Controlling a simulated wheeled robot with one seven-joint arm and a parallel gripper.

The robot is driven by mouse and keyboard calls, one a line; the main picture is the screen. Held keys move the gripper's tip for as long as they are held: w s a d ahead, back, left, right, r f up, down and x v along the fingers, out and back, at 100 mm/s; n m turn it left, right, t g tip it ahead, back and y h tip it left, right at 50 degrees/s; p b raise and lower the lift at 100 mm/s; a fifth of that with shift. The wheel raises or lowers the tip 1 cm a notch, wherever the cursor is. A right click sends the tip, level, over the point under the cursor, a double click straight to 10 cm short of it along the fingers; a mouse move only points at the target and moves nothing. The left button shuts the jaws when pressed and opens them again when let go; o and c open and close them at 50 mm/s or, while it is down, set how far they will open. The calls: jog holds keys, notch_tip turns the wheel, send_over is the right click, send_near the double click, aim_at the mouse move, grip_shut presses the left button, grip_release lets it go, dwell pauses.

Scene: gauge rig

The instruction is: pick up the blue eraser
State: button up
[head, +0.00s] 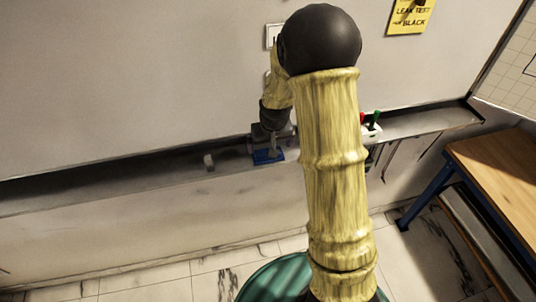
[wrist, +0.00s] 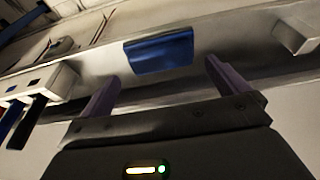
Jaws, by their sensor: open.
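The blue eraser (head: 266,158) lies on the narrow ledge below the whiteboard. In the wrist view the eraser (wrist: 160,52) is a dark blue block just ahead of the fingertips, roughly centred between them. My gripper (wrist: 161,72) is open, with its two purple fingers apart and nothing between them. In the head view my gripper (head: 272,143) points down at the eraser from above, and partly covers it. No contact with the eraser shows, but the exact gap is hard to tell.
The ledge (head: 110,181) runs along the whiteboard. A white holder with markers (head: 371,131) stands to the right; it also shows in the wrist view (wrist: 35,82). A small pale block (head: 209,161) sits left of the eraser. A wooden table (head: 500,165) is at far right.

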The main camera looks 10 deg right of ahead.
jog(key=shift+p+x, duration=1)
jog(key=shift+p, duration=0.05)
jog(key=shift+p+x, duration=0.65)
jog(key=shift+x, duration=0.95)
jog(key=shift+a, duration=0.1)
jog(key=c, duration=0.6)
jog(key=shift+c, duration=0.2)
notch_tip(320, 180, up, 10)
jog(key=b, duration=0.4)
